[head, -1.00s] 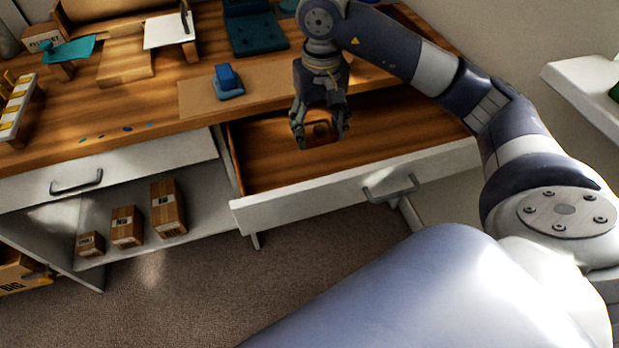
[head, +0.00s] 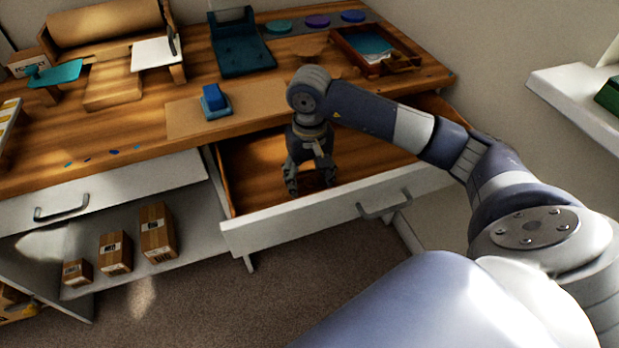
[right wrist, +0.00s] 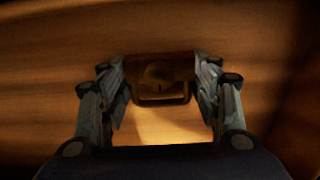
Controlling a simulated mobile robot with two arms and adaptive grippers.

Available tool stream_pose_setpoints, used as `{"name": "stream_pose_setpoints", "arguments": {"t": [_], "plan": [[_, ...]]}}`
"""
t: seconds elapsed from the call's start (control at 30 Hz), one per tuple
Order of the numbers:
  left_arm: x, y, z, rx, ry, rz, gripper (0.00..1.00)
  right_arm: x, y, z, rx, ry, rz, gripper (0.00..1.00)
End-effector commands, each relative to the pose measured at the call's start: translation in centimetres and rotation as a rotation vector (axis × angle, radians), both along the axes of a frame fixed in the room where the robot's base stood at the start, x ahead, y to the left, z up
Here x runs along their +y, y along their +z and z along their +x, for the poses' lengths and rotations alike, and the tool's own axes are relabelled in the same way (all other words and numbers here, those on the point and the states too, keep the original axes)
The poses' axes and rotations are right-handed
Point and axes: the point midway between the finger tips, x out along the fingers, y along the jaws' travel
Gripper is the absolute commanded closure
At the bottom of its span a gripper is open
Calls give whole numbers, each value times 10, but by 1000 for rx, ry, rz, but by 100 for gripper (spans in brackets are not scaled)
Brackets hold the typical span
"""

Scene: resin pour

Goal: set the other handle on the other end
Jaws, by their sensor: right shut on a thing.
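My right gripper (head: 311,186) points down inside the open drawer. It is shut on a small dark brown wooden handle (right wrist: 160,72), which the right wrist view shows between the fingers with a slot or loop in it. In the head view the held handle is dark and mostly hidden by the fingers. A brown wooden tray (head: 343,46) with a teal panel inside stands at the back right of the worktop. A brown piece, perhaps a handle, shows at its near right end (head: 401,64). My left gripper is out of view.
The open drawer (head: 252,165) has a white front with a grey pull (head: 384,205). A blue block (head: 214,99) sits on a tan mat left of my arm. A teal stand (head: 241,52) and coloured discs are at the back. Boxes (head: 157,232) stand on the shelf below.

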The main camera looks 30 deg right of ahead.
Motion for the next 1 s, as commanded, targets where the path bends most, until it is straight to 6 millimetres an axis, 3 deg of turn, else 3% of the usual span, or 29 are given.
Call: {"name": "stream_pose_setpoints", "arguments": {"t": [0.4,0.43,0.5,1.0], "plan": [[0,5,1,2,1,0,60,0,-2,0,-1,0,0,70],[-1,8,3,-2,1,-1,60,0,-2,0,0,0,0,38],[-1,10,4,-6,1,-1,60,0,-2,0,0,0,0,22],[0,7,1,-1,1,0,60,0,1,0,1,0,0,22]]}}
